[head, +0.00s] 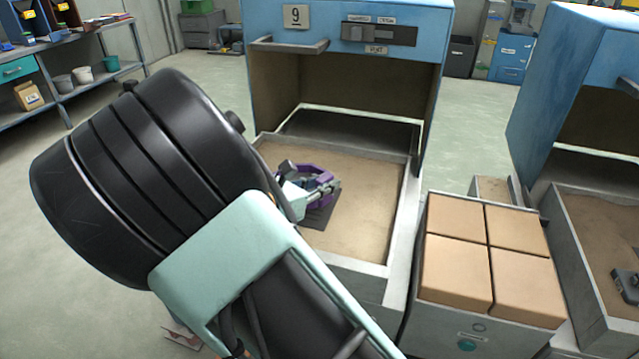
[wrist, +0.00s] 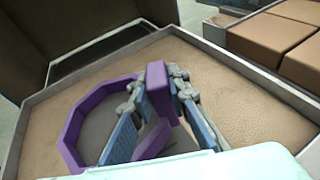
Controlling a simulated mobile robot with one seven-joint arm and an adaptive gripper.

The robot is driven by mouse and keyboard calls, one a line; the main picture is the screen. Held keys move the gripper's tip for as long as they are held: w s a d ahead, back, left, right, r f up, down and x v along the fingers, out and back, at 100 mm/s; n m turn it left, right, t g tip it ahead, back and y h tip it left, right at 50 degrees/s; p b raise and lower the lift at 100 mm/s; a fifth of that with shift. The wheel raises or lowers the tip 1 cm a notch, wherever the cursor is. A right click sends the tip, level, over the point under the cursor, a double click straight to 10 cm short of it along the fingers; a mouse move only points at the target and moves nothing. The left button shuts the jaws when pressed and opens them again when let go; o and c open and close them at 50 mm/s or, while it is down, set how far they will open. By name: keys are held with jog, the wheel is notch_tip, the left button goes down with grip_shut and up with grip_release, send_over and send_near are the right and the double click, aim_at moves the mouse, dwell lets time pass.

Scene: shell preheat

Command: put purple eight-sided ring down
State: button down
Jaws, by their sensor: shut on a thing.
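The purple eight-sided ring (head: 318,170) is over the sandy bed of the open tray (head: 412,185) under the blue cabinet marked 9. In the wrist view the ring (wrist: 72,125) has its open middle on the left, with a dark surface showing through it. My gripper (wrist: 160,82) is shut on the ring's wall, one finger on each side. In the head view my gripper (head: 325,187) is partly hidden by my arm. A dark flat plate (head: 318,216) shows below the ring. I cannot tell whether the ring touches it.
The blue cabinet (head: 300,45) overhangs the tray's back. The tray's raised walls surround the bed, with bare sand at right. A box with several tan blocks (head: 458,270) stands right of the tray. A second blue cabinet (head: 560,90) with its tray is further right.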

jog(key=shift+w+f, duration=0.35)
jog(key=shift+f, duration=0.05)
jog(key=shift+w+f+b, duration=0.2)
jog(key=shift+f+b, duration=0.15)
jog(key=shift+f, duration=0.6)
jog(key=shift+w+f+b, duration=0.15)
jog(key=shift+f+b, duration=0.2)
jog(key=shift+f, duration=0.55)
jog(key=shift+f, duration=0.2)
jog(key=c, duration=1.8)
grip_release()
jog(key=shift+c, duration=0.2)
jog(key=shift+a+r, duration=0.1)
jog(key=shift+r, duration=0.05)
jog(key=shift+s+a+r, duration=0.15)
jog(key=shift+s+a, duration=0.05)
jog(key=p+v, duration=0.3)
jog(key=v, duration=0.8)
jog(key=shift+s+r, duration=0.1)
jog(key=shift+s, duration=0.1)
